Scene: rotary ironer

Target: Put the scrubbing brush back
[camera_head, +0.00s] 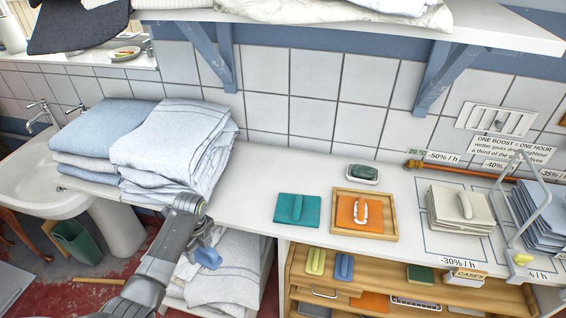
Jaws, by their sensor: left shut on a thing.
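My left gripper (207,236) reaches in from the bottom left, in front of the folded laundry at the counter's left end. It is shut on a small blue object (208,258), seen at its lower end. This may be the scrubbing brush, but its bristles are not visible and I cannot tell for sure. My right gripper is not in view.
Folded towels (178,145) stack on the counter's left. A green soap dish (362,174) stands behind the tray. A wooden shelf unit (290,285) below holds a yellow-green block (316,262) and a blue block (343,267). A sink (30,175) is at left. Counter around the teal block is clear.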

